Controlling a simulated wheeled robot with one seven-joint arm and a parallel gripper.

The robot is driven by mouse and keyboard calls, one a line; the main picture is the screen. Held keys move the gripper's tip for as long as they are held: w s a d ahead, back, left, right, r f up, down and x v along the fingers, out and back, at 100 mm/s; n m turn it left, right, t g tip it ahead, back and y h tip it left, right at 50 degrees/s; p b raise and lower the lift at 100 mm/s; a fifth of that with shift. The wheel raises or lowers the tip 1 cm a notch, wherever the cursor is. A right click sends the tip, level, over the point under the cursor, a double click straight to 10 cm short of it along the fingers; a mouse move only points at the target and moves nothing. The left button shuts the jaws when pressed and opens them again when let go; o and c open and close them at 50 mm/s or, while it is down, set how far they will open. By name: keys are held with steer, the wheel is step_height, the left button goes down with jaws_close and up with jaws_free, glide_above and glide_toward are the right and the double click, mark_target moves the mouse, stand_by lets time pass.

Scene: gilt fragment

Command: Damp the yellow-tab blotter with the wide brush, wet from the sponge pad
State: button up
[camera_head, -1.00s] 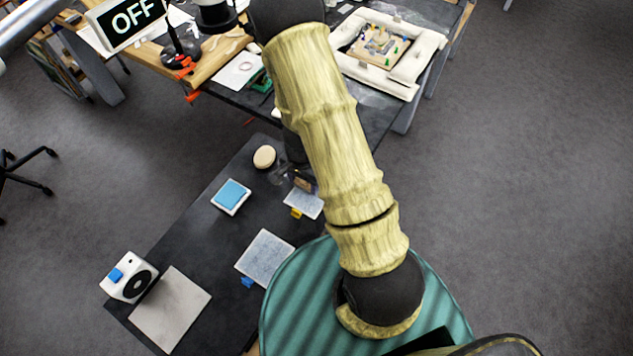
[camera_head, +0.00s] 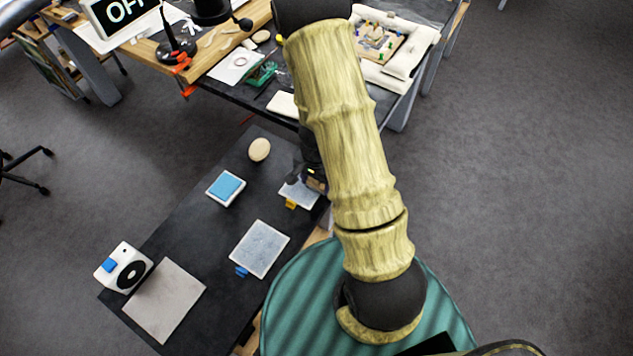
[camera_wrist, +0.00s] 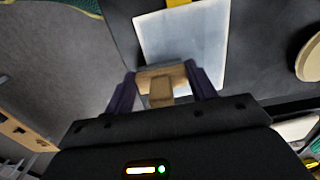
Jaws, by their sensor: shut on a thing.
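The yellow-tab blotter (camera_head: 295,188) is a pale grey sheet on the dark table, its yellow tab (camera_head: 291,203) at the near edge. It also shows in the wrist view (camera_wrist: 190,40), with the tab (camera_wrist: 178,3) at the top. My gripper (camera_wrist: 162,82) is shut on the wooden wide brush (camera_wrist: 162,92), over the blotter's edge in that view. The bristles are hidden, so I cannot tell whether they touch. In the head view my gripper (camera_head: 312,176) is partly behind my arm. The sponge pad (camera_head: 226,187), blue in a white tray, lies to the left.
A blue-tab blotter (camera_head: 260,249) lies nearer, beside a plain grey sheet (camera_head: 165,300) and a white device with a black disc (camera_head: 124,268). A round tan object (camera_head: 259,149) lies beyond the pad. A cluttered workbench (camera_head: 235,85) stands behind.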

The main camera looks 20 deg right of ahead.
steer(key=shift+s+d, duration=0.25)
steer(key=shift+s, duration=0.05)
steer(key=shift+s+d+r+p, duration=0.15)
steer(key=shift+r+p, duration=0.25)
steer(key=shift+r, duration=0.25)
steer(key=shift+s+r+p, duration=0.15)
steer(key=shift+r+p, duration=0.2)
steer(key=shift+r, duration=0.25)
steer(key=shift+w+r+p, duration=0.2)
steer(key=shift+r+p, duration=0.8)
steer(key=shift+p, duration=0.05)
steer(key=shift+s+r+p, duration=0.1)
steer(key=shift+r+p, duration=1.5)
steer(key=shift+r, duration=0.2)
steer(key=shift+f, duration=0.1)
